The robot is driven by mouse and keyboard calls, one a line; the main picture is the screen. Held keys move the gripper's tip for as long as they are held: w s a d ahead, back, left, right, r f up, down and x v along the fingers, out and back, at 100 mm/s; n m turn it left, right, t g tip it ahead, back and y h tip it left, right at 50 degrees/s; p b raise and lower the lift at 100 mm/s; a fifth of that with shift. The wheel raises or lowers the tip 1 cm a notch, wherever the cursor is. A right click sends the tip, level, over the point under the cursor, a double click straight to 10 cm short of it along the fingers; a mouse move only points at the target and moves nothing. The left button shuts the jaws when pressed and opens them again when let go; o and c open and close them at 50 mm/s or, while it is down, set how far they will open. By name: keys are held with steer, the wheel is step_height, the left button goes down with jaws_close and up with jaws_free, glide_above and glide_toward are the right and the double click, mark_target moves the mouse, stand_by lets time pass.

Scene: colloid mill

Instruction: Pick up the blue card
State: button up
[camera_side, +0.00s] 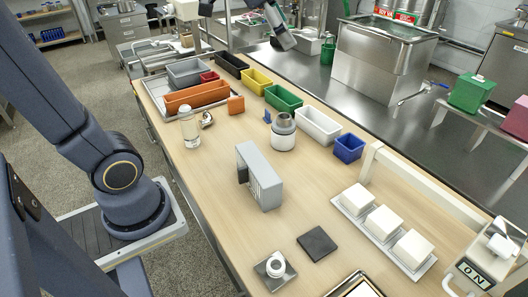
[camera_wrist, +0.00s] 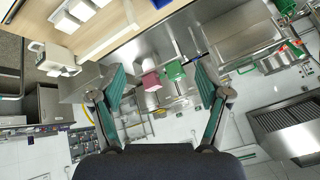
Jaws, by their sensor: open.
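A small blue piece (camera_side: 267,116), which may be the blue card, stands on the wooden table just left of the grey-and-white mill body in the side view. It is too small there to make out its shape well. I cannot make it out in the wrist view. My gripper (camera_wrist: 160,85) is open and empty in the wrist view, its two green-grey fingers spread wide. It faces the steel counter and wall equipment, away from the middle of the table.
The mill body (camera_side: 283,132) stands close to the blue piece. Yellow (camera_side: 257,80), green (camera_side: 283,97), white (camera_side: 318,126) and blue (camera_side: 349,148) bins line the back edge. A grey upright box (camera_side: 259,177) stands mid-table.

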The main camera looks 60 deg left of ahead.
steer(key=w+a+f, duration=0.1)
steer(key=w+a, duration=0.6)
steer(key=w, duration=0.3)
steer(key=n+g, duration=0.3)
steer(key=n, duration=0.1)
glide_above(267, 111)
steer(key=s, duration=0.2)
steer(key=shift+h, duration=0.3)
step_height(267, 111, down, 37)
steer(key=shift+a+f, duration=0.1)
steer(key=shift+f, duration=0.05)
steer(key=x, duration=0.5)
steer(key=shift+w+f, duration=0.25)
steer(key=c, duration=0.9)
